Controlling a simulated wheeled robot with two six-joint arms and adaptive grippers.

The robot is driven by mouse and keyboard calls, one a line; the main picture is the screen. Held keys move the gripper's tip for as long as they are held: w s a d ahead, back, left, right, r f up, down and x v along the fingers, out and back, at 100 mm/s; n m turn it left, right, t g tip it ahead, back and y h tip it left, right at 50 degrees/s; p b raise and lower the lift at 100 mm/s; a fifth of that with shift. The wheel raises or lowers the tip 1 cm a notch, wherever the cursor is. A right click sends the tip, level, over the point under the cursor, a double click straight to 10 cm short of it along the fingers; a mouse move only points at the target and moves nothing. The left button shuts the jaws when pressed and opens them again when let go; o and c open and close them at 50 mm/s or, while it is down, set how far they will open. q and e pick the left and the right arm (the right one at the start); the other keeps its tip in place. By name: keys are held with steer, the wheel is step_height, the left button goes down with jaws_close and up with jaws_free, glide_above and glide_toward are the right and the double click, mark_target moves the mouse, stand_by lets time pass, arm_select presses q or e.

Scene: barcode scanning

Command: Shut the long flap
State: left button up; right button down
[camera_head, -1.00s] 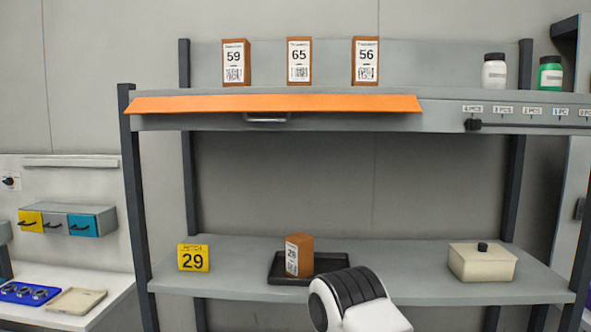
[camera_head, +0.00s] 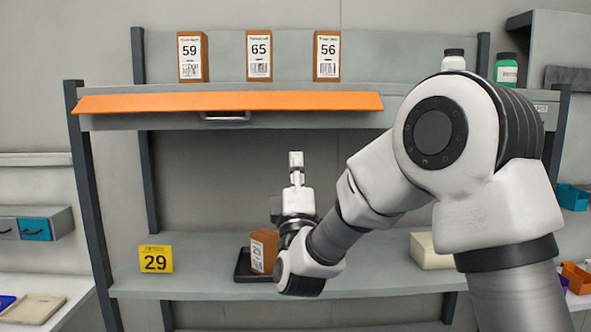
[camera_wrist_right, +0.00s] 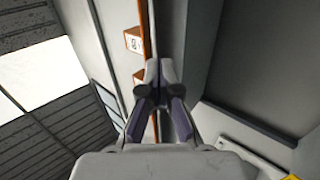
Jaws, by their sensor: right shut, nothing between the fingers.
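The long orange flap (camera_head: 230,102) runs along the front edge of the upper shelf and stands out from it at a slant. A metal handle (camera_head: 226,117) shows just below it. My right gripper (camera_head: 296,158) points up below the right half of the flap, with its fingers together and empty. In the right wrist view the shut fingers (camera_wrist_right: 161,75) are close to a thin orange-brown edge (camera_wrist_right: 147,28), which looks like the flap; I cannot tell whether they touch. My left gripper is not in view.
Boxes marked 59 (camera_head: 191,57), 65 (camera_head: 259,55) and 56 (camera_head: 327,56) stand on the upper shelf. Below are a yellow 29 sign (camera_head: 156,259) and a brown box (camera_head: 264,250) on a black tray (camera_head: 241,267). A cream container (camera_head: 424,250) is partly behind my arm.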

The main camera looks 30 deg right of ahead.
mark_target(295, 110)
steer(key=shift+p+x, duration=3.5)
steer(key=shift+x, duration=1.95)
steer(key=shift+s+a+r, duration=0.3)
steer(key=shift+s+r, duration=0.05)
steer(key=shift+r, duration=0.25)
steer(key=shift+s+a+r, duration=0.25)
steer(key=shift+s+r, duration=0.15)
steer(key=shift+r, duration=0.15)
